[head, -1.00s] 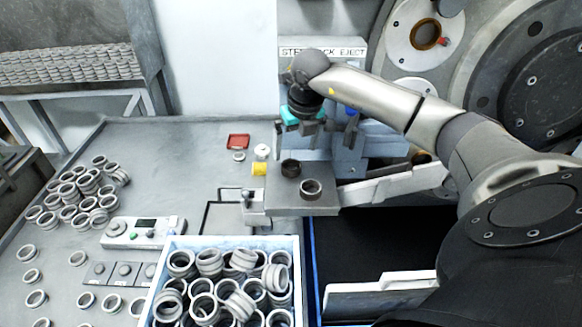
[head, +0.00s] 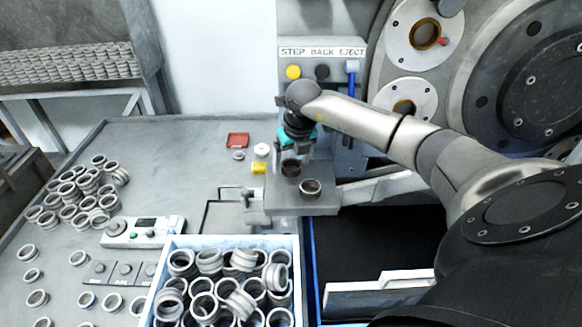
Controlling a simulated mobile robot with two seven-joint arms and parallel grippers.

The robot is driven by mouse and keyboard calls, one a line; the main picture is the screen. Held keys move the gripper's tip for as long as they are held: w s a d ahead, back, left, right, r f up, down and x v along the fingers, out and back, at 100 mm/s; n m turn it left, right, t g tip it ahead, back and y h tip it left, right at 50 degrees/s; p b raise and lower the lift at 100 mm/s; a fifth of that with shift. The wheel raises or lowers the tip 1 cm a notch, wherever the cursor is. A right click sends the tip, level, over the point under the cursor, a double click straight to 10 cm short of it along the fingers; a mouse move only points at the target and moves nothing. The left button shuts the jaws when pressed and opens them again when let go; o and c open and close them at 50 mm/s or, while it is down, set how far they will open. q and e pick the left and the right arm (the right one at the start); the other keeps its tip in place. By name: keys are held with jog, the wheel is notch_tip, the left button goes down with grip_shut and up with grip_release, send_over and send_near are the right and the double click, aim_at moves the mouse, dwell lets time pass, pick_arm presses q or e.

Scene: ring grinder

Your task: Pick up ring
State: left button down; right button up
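A metal ring (head: 310,187) lies on the small grey platform (head: 300,207) in front of the machine. A darker ring (head: 291,168) sits just behind it to the left, on or at the same platform. My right gripper (head: 297,160) points down directly over the darker ring, its fingers apart on either side of it. Whether the fingers touch the ring cannot be told. Several loose rings fill the blue-edged bin (head: 296,243). My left gripper is not in view.
Several more rings (head: 85,187) lie heaped and scattered on the grey table at left. A control box (head: 141,233) stands near the bin. A labelled button panel (head: 322,52) is behind my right gripper. A dark chute (head: 380,245) lies right of the bin.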

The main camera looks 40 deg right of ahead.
jog(key=c, duration=1.3)
jog(key=shift+r, duration=0.15)
